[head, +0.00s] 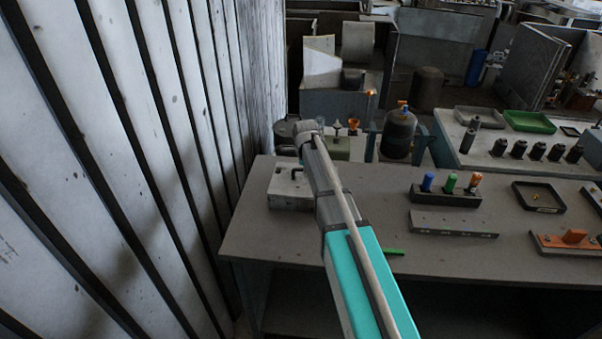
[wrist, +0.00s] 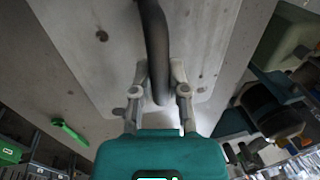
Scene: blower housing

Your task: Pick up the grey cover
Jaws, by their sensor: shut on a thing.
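The grey cover (head: 289,190) is a flat plate with a dark bent handle, at the left end of the workbench in the head view. My arm hides its right part there. In the wrist view the cover (wrist: 75,42) fills much of the upper picture, with bolt heads on its face. Its dark handle (wrist: 155,45) runs down between the fingers of my gripper (wrist: 161,78), which is shut on the handle. My gripper is hidden behind my arm in the head view. I cannot tell whether the cover rests on the bench or is slightly above it.
The workbench (head: 262,240) also bears a green marker-like stick (head: 393,251), a block with coloured pegs (head: 446,196), a level (head: 453,224) and a dark tray (head: 537,197). A slatted wall (head: 150,130) stands close on the left. A dark canister (head: 398,136) stands behind the bench.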

